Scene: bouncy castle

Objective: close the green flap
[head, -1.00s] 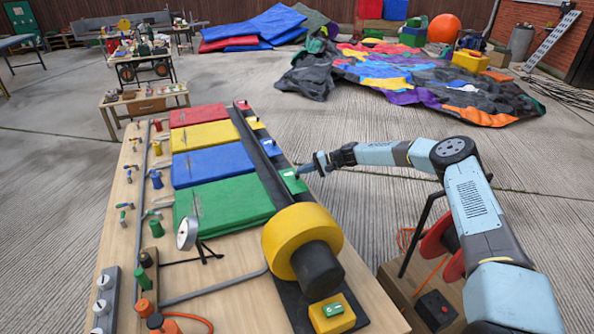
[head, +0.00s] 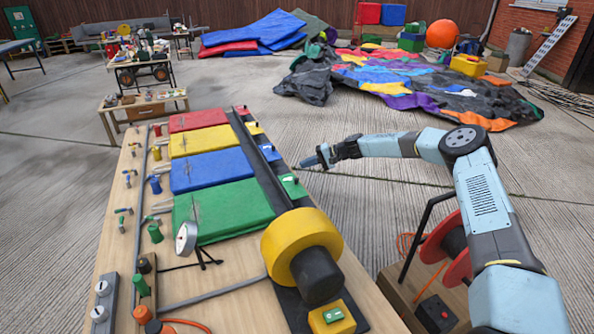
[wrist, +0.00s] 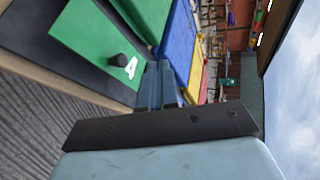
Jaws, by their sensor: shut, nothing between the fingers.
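The green flap (head: 291,189) is a small green plate on the dark rail along the bench's right side, beside the big green pad. In the wrist view the flap (wrist: 82,42) shows a white 4 and a black knob. It looks about level with the rail there; I cannot tell whether it sits fully shut. My gripper (head: 304,164) is shut and empty, just beyond the flap's far right side and apart from it in the head view. In the wrist view my gripper's fingers (wrist: 157,85) are close beside the numbered edge.
A yellow drum (head: 285,243) with a dark hub stands at the rail's near end. Red, yellow, blue and green pads (head: 225,210) cover the bench (head: 115,225) left of the rail. Open concrete lies right of the bench.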

